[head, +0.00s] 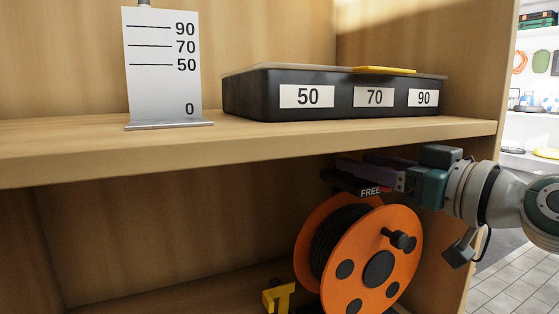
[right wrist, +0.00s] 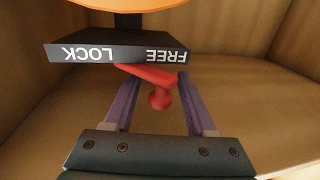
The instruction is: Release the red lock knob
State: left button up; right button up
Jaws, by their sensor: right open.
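The red lock knob (right wrist: 158,98) shows in the right wrist view as a ball on a short red lever below a dark plate (right wrist: 115,52). The plate's words LOCK and FREE appear upside down there. The lever slants, and the ball is nearer the FREE side. My right gripper (right wrist: 158,84) is open, its purple fingers on either side of the knob with visible gaps. In the head view my right gripper (head: 350,172) reaches in from the right, under the shelf. Only the FREE end of the plate (head: 370,193) shows there, and the knob is hidden. My left gripper is not in view.
An orange cable reel (head: 398,233) with a black crank stands below the plate. The wooden shelf (head: 60,150) lies close above my right gripper. A black labelled box (head: 240,95) and a white scale card (head: 150,85) stand on it. A yellow part (head: 278,297) is left of the reel.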

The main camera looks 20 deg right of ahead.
grip_shut()
dwell(0.3)
jog(key=m+h+p, duration=0.1)
jog(key=h+p, duration=0.1)
jog(key=p, duration=0.1)
jog(key=m+h+p, duration=0.1)
jog(key=h+p, duration=0.1)
jog(key=p, duration=0.2)
jog(key=w+m+h+p, duration=0.1)
jog(key=h+p, duration=0.1)
jog(key=p, duration=0.1)
jog(key=shift+w+r+m+t, duration=0.1)
jog(key=shift+r+m+t, duration=0.2)
jog(key=shift+r+m, duration=0.1)
jog(key=shift+w+d+f+m+h+p, duration=0.1)
jog(key=shift+f+m+h+p, duration=0.1)
jog(key=shift+m+h+p, duration=0.3)
jog(key=shift+w+f+m+h+p, duration=0.15)
jog(key=shift+m+h+p, duration=0.2)
jog(key=shift+h, duration=0.25)
grip_release()
